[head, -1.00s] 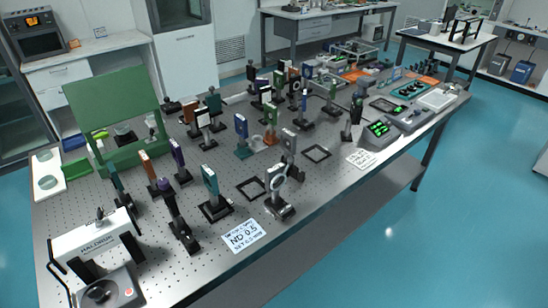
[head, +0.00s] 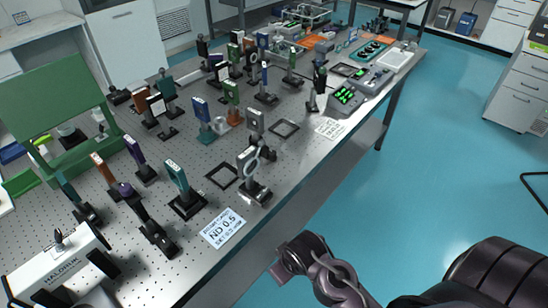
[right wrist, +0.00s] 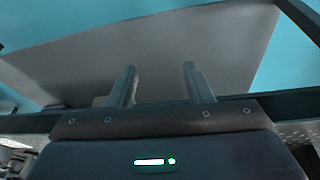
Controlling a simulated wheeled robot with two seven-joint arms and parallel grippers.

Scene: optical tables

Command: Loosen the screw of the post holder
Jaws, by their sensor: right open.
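Several post holders on dark bases stand on the perforated optical table (head: 215,255). The nearest one to the front edge is a post holder with a round ring mount (head: 254,188). A post holder with a teal plate (head: 187,200) stands to its left. I cannot tell which one the task means, and no screw is clear at this size. My right arm enters the head view at the bottom right, beyond the table edge and apart from the holders. In the right wrist view my right gripper (right wrist: 160,85) is open and empty. My left gripper is not in view.
A white ND 0.5 card (head: 223,228) lies near the front edge. An empty black square frame (head: 222,177) lies behind it. A white device (head: 62,268) stands at the lower left. Blue floor (head: 430,180) is open to the right of the table.

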